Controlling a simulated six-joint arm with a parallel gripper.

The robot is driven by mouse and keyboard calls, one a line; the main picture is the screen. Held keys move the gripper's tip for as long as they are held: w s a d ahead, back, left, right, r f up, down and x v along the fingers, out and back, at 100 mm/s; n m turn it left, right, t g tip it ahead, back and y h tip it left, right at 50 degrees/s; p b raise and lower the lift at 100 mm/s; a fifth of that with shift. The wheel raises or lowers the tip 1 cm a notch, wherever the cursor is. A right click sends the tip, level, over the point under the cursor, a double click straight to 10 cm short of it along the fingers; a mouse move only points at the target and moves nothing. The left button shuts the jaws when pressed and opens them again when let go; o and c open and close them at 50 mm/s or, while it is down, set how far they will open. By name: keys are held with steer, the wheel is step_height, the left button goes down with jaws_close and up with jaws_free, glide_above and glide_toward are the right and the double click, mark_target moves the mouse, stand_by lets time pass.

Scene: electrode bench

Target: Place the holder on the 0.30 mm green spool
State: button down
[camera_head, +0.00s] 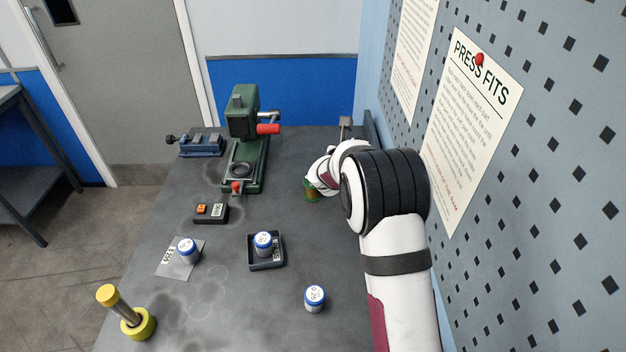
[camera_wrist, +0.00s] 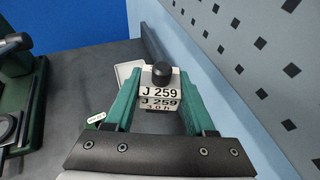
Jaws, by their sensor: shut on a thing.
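My gripper (camera_wrist: 160,98) is shut on a pale block with a round black knob and labels reading "J 259"; I take it for the holder (camera_wrist: 157,82). The holder sits between the two green fingers in the wrist view. In the head view my gripper (camera_head: 322,183) is past the bench's middle, near the right side, and my wrist hides most of it. A small green and amber round shape (camera_head: 312,190) shows just below it; I cannot tell whether this is the green spool or part of my fingers.
A green press (camera_head: 243,135) with a red handle stands left of my gripper. Blue-rimmed white pots stand on a card (camera_head: 187,250), in a dark tray (camera_head: 264,243) and on the bench (camera_head: 315,298). A yellow post (camera_head: 122,306) stands at front left. The pegboard wall (camera_head: 540,150) bounds the right.

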steer(key=w+a+f, duration=0.1)
steer(key=a+f, duration=0.1)
steer(key=a, duration=0.1)
steer(key=w+a+f, duration=0.2)
steer(key=a, duration=0.2)
steer(key=w+a+f, duration=0.1)
steer(key=a+f, duration=0.2)
steer(key=shift+w+a, duration=0.3)
steer(key=shift+w, duration=0.05)
steer(key=shift+f, duration=1.9)
steer(key=shift+c, duration=1.2)
jaws_free()
steer(key=shift+f, duration=0.15)
steer(key=shift+s+a+r, duration=0.15)
steer(key=shift+s+r, duration=0.1)
steer(key=v, duration=1.1)
steer(key=shift+s+r, duration=0.2)
